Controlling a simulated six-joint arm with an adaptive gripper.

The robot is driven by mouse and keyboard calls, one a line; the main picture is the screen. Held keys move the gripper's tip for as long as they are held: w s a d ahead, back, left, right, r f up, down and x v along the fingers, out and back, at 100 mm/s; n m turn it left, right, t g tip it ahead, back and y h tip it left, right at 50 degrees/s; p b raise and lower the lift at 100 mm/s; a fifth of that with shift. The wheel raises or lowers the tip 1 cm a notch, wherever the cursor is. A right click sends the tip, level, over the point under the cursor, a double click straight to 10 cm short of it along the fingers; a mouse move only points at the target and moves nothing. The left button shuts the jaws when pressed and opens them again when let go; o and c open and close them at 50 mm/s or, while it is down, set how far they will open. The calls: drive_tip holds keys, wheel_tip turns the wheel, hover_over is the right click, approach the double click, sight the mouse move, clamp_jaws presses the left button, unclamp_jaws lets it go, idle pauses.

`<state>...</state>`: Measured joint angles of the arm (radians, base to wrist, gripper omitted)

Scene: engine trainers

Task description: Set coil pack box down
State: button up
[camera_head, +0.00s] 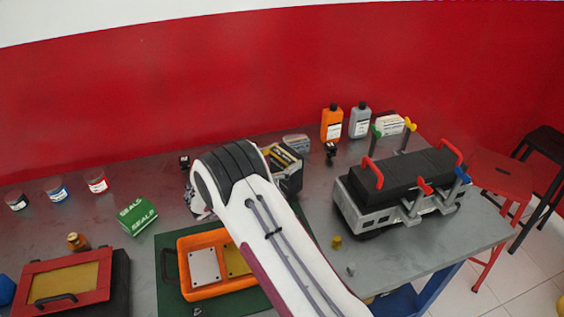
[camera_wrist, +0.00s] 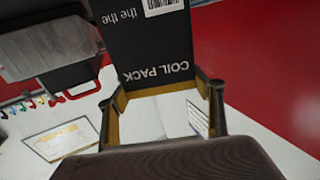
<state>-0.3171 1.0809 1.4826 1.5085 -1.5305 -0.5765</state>
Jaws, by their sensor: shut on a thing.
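The coil pack box (camera_wrist: 150,45) is black with white "COIL PACK" lettering and a barcode label, and it fills the top middle of the wrist view. My gripper (camera_wrist: 160,90) has its two fingers on either side of the box's near end, shut on it. The lettering reads upside down in this view. In the head view my white arm and its black joint cover the middle of the bench, and I cannot make out the gripper or the held box there for certain.
An engine trainer (camera_head: 378,208) with red handles stands at the right. A black case with yellow bars (camera_head: 284,168) is beside my arm. An orange tray (camera_head: 202,237), green SEALS box (camera_head: 138,214) and red-framed panel (camera_head: 68,282) occupy the left. Bottles (camera_head: 332,124) line the back.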

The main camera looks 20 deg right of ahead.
drive_tip(key=shift+f, duration=0.9)
drive_tip(key=o, duration=1.9)
drive_tip(key=shift+f, duration=0.1)
drive_tip(key=shift+o, duration=0.2)
drive_tip(key=shift+a+r, duration=0.15)
drive_tip(key=shift+r, duration=0.05)
drive_tip(key=v, duration=1.1)
drive_tip(key=shift+s+a, duration=0.2)
drive_tip(key=shift+a, duration=0.1)
